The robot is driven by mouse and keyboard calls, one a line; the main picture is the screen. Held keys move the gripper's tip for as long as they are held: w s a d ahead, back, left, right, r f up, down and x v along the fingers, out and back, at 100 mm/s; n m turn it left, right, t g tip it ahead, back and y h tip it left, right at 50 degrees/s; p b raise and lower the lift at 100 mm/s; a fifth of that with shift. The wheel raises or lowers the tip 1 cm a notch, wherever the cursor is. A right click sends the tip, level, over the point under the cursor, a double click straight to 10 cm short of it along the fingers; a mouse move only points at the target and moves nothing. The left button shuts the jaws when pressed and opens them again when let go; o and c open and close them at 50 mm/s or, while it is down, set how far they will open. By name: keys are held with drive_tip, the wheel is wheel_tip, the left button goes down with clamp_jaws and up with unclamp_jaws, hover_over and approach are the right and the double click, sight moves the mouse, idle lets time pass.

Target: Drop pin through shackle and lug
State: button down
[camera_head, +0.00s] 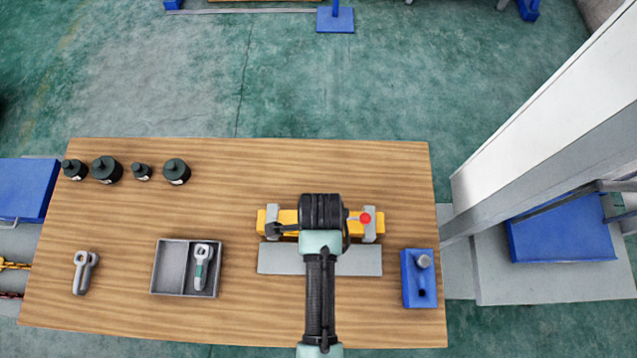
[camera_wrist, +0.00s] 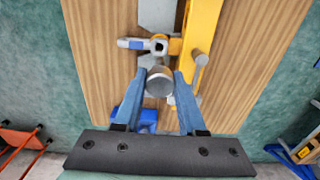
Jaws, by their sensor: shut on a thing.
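My gripper (camera_wrist: 160,84) is shut on a grey round-headed pin (camera_wrist: 158,80), seen from above between its two blue fingers in the wrist view. Just beyond the pin head is a grey shackle with a blue band (camera_wrist: 155,44), next to the yellow fixture (camera_wrist: 203,30). The pin's lower end is hidden, so I cannot tell whether it is in the shackle or lug. In the head view my gripper (camera_head: 322,212) is over the yellow fixture (camera_head: 288,217), and my arm hides the shackle and pin there.
A blue block (camera_head: 412,292) at the right holds another grey pin (camera_head: 424,261) and shows an empty hole. A grey tray (camera_head: 169,268) holds a shackle with a green band (camera_head: 202,262). Another shackle (camera_head: 84,270) lies left. Several black weights (camera_head: 107,169) stand along the back edge.

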drive_tip(key=shift+d+f, duration=0.15)
drive_tip(key=shift+f, duration=0.1)
drive_tip(key=shift+s+d+f, duration=0.1)
drive_tip(key=shift+f, duration=0.45)
wheel_tip(320, 180, down, 5)
drive_tip(key=b, duration=0.4)
drive_tip(key=shift+r, duration=0.1)
drive_tip(key=shift+f+b, duration=0.2)
drive_tip(key=shift+b, duration=0.15)
drive_tip(key=shift+f+b, duration=1.75)
drive_tip(key=shift+f, duration=1)
drive_tip(key=shift+f, duration=0.1)
